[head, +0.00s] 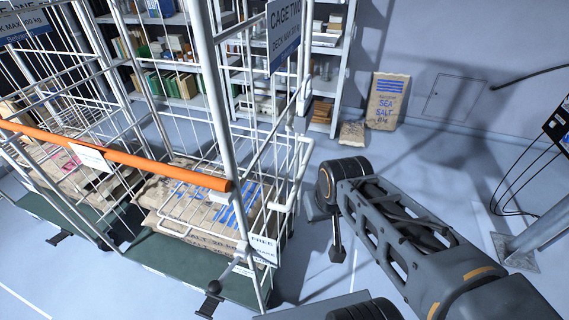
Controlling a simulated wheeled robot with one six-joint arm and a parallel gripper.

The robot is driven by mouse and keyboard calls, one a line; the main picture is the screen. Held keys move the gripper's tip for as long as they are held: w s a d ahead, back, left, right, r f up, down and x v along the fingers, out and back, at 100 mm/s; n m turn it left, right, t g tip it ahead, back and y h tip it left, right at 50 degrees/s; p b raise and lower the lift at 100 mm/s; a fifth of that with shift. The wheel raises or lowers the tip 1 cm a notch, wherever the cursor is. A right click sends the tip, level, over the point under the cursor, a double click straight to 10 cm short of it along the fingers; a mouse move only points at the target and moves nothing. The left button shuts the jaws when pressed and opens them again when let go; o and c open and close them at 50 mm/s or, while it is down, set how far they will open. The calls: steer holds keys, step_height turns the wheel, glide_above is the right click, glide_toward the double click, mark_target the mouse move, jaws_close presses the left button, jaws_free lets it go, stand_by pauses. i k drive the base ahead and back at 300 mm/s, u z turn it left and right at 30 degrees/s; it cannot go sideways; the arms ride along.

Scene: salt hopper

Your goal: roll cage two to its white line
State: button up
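Cage two (222,150) is a white wire roll cage with a blue "CAGE TWO" sign (284,32) and a green deck (190,268). Printed sacks (205,205) lie on its deck. An orange bar (150,163) with a white tag runs across its front. A small sign reading "FREE" (263,248) hangs low at its right corner, near a dark pedal (210,302). My gripper (337,253) points down, right of the cage and apart from it; its fingers are too small to judge. White line pieces show on the floor at lower left (25,302) and beside my gripper (352,270).
Another caged trolley (60,150) with sacks stands close on the left. Shelving (180,103) lines the back. A "SEA SALT" sack (387,101) leans at the wall beside a smaller sack (352,133). A metal post (540,235) stands right. Floor behind my arm is clear.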

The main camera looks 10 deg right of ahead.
mark_target(197, 260)
steer(key=k, duration=0.5)
steer(key=u, duration=2.5)
steer(key=i, duration=1.5)
steer(key=z, duration=2.15)
